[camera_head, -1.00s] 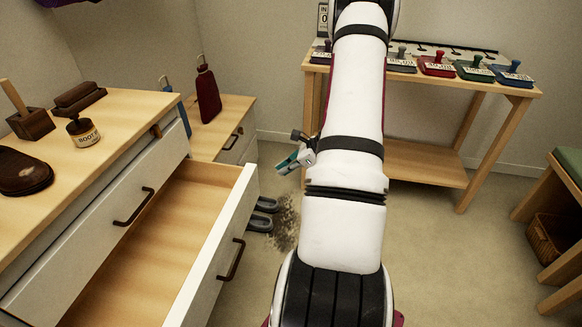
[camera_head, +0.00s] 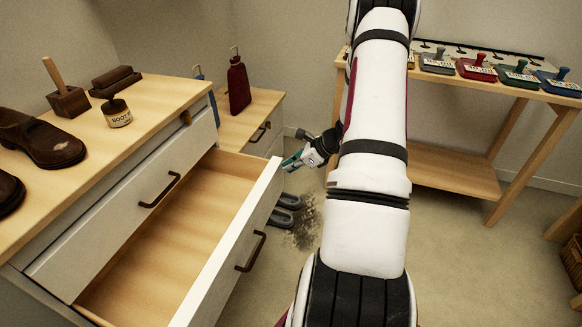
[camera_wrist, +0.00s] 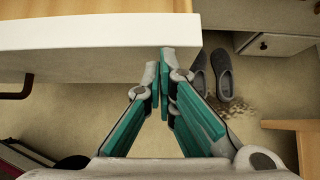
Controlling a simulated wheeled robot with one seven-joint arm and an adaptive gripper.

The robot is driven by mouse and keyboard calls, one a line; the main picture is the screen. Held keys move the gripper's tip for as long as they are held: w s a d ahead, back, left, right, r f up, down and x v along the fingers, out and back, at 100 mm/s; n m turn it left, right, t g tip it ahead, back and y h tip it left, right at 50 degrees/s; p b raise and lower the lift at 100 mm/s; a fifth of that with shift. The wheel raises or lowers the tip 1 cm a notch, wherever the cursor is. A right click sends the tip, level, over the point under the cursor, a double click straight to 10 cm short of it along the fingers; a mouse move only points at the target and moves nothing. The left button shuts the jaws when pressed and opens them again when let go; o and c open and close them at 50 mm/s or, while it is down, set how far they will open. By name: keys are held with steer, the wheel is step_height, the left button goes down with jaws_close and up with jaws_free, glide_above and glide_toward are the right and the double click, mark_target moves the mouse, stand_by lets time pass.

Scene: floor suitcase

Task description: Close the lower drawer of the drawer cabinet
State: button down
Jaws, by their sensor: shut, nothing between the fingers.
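The drawer cabinet (camera_head: 110,170) stands at the left in the head view. Its lower drawer (camera_head: 225,255) is pulled far out and looks empty, with a white front and a dark handle (camera_head: 251,251). The upper drawer (camera_head: 150,190) is shut. My gripper (camera_head: 288,163) is shut and empty, just right of the far end of the lower drawer's front. In the wrist view my gripper's fingertips (camera_wrist: 160,78) are together at the right end of the white drawer front (camera_wrist: 90,32). I cannot tell whether they touch it.
Grey slippers (camera_head: 284,209) and a dirt patch (camera_head: 303,228) lie on the floor beyond the drawer. A low cabinet (camera_head: 250,125) with a red bottle (camera_head: 238,85) stands behind. A wooden bench (camera_head: 450,172) stands at the back right. Shoes (camera_head: 45,142) sit on the drawer cabinet.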

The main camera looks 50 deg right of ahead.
steer(key=w+a, duration=0.4)
steer(key=w, duration=0.7)
steer(key=w+a, duration=0.4)
steer(key=w, duration=0.8)
steer(key=shift+w+a, duration=0.3)
steer(key=shift+s, duration=0.1)
